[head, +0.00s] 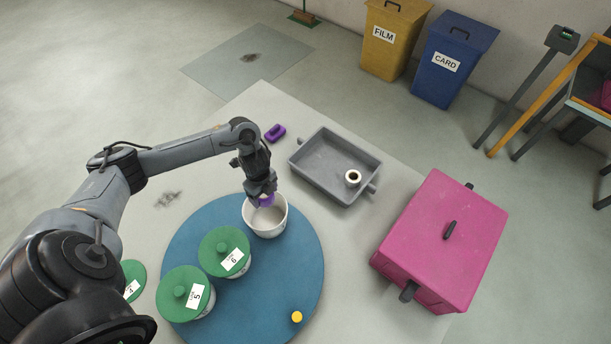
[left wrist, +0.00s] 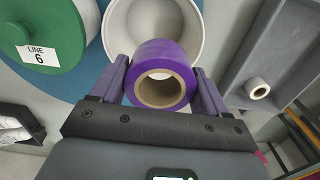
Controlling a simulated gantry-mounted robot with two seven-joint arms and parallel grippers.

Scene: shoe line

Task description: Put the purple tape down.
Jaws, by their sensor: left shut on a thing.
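My left gripper (head: 262,192) is shut on the purple tape (head: 266,200), a roll with a brown core. In the left wrist view the purple tape (left wrist: 163,75) sits between the two fingers, its hollow core facing the camera. The roll is at the mouth of an open white tub (head: 265,222), overlapping its rim in both views. I cannot tell how far above the tub's floor it is. The white tub (left wrist: 190,20) looks otherwise empty where its inside shows. My right gripper is not in view.
The tub stands on a blue round board (head: 265,285) with green-lidded tubs 6 (head: 222,247) and 5 (head: 180,290) and a yellow disc (head: 297,317). A grey tray (head: 312,180) holds a white roll (head: 352,177). A purple object (head: 275,133) and a pink box (head: 445,240) stand nearby.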

